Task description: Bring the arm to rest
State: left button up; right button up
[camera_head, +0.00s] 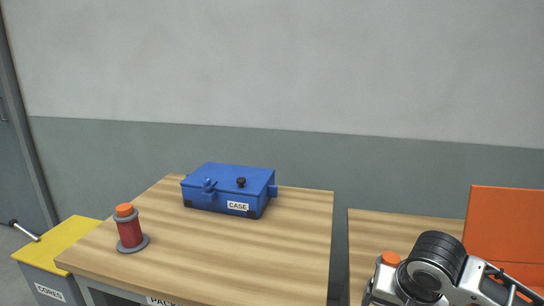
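Part of my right arm (432,266) shows at the lower right, with a silver body and a black ringed joint, over the right-hand table. Its gripper fingers do not show. An orange round cap (390,258) shows beside the arm's left side; what it belongs to is hard to tell. My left arm and gripper are out of the picture.
A closed blue case (228,185) stands at the back of the wooden table (270,250). A red spool (130,232) with an orange top stands upright at its left. A yellow-topped CORES box (62,242) is beside the table. An orange panel (505,230) rises at right.

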jog(key=s+a+f+n+t+y, duration=0.2)
jog(key=s+a+f+n+y, duration=0.3)
jog(key=a+f, duration=0.65)
jog(key=s+d+f+n+t, duration=0.1)
jog(key=s+d+f+t, duration=0.1)
jog(key=s, duration=0.3)
jog(key=s+d+f+n+t+h, duration=0.1)
jog(key=s+d+f, duration=0.1)
jog(key=s+f, duration=0.3)
jog(key=shift+s+d+n+t+h, duration=0.15)
jog(key=shift+s+n+t+h, duration=0.2)
jog(key=shift+s, duration=0.35)
